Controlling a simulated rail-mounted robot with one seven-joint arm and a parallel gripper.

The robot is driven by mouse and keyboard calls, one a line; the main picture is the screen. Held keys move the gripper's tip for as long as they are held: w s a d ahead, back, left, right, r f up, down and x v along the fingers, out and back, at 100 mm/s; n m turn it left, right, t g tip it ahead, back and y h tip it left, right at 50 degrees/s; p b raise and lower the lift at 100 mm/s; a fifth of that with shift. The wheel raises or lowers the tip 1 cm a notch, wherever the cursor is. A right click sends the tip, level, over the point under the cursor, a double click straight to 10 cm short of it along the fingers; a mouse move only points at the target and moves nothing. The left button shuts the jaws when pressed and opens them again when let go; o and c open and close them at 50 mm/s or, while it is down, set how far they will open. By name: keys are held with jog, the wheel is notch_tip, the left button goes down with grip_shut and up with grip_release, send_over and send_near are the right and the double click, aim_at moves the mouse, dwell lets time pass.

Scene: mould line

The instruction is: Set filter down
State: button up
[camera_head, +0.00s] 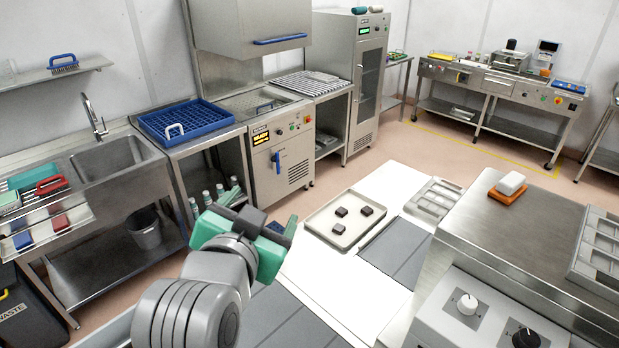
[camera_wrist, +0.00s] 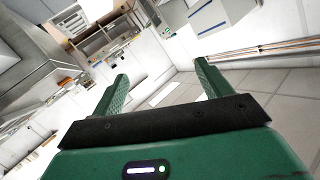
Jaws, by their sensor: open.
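My gripper (camera_head: 264,222) is in the lower middle of the head view, raised in front of the low shelf and beside the white worktop. In the wrist view my gripper (camera_wrist: 161,78) shows two green fingers spread wide with nothing between them. I cannot make out with certainty any thing that is the filter in either view. A blue rack (camera_head: 186,122) sits on the steel table left of the dishwasher (camera_head: 276,144), beyond my gripper.
A pale tray (camera_head: 319,239) with dark blocks lies on the white worktop (camera_head: 300,272). A sink (camera_head: 106,155) stands at left. A steel-topped unit (camera_head: 470,222) at right carries an orange dish (camera_head: 507,194) with a white block. Open floor lies beyond the worktop.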

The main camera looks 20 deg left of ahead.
jog(key=s+d+r+n+t+h, duration=0.1)
jog(key=s+d+r+t, duration=0.4)
jog(key=s+d+r, duration=0.2)
jog(key=s+d+r+n+t+h, duration=0.1)
jog(key=s+d+r+n+t, duration=0.1)
jog(key=s+d+r+t, duration=0.2)
jog(key=s+d+r, duration=0.3)
jog(key=d+r, duration=0.4)
jog(key=d, duration=0.2)
jog(key=shift+r+t, duration=0.25)
jog(key=shift+t, duration=0.15)
